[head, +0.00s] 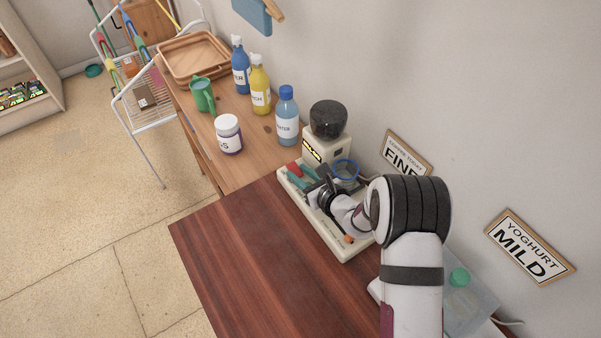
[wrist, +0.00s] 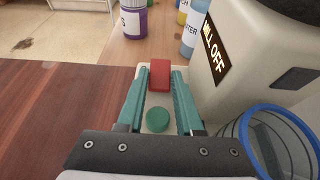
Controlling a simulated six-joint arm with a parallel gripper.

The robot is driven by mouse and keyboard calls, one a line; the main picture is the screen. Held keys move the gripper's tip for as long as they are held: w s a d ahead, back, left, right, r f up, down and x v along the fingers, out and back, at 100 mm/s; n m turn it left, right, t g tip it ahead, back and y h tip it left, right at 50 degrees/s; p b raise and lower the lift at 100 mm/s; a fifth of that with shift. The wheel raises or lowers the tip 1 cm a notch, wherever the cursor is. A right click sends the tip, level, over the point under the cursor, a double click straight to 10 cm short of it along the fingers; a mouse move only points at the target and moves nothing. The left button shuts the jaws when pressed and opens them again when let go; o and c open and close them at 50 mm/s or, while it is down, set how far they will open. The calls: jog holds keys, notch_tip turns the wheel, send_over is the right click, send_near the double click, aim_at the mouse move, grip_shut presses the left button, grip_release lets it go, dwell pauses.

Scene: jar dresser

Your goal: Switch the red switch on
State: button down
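The red switch (wrist: 160,75) is a small red block on the cream base of the mill; it also shows in the head view (head: 294,169) at the base's far end. The mill's display (wrist: 215,50) reads "MILL OFF". My gripper (wrist: 161,76) has its teal fingers apart, one on each side of the red switch; I cannot tell whether they touch it. In the head view my gripper (head: 300,174) is low over the base. A round green button (wrist: 158,120) lies between the fingers, nearer my wrist.
The mill (head: 326,140) stands right of the switch, and a blue-rimmed clear container (head: 347,170) is close to my gripper. A water bottle (head: 287,116) and a white-lidded purple jar (head: 228,134) stand beyond. The dark wooden top (head: 250,260) at left is clear.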

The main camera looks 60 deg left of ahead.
jog(key=shift+s+a+r+h, duration=0.1)
jog(key=shift+a+r+h, duration=0.1)
jog(key=shift+h, duration=0.4)
jog(key=shift+a+r+h, duration=0.15)
jog(key=shift+h, duration=0.45)
jog(key=shift+a+h, duration=0.1)
jog(key=shift+h, duration=0.5)
jog(key=c, duration=0.8)
grip_release()
jog(key=shift+c, duration=0.2)
jog(key=v, duration=1.6)
jog(key=shift+a, duration=0.1)
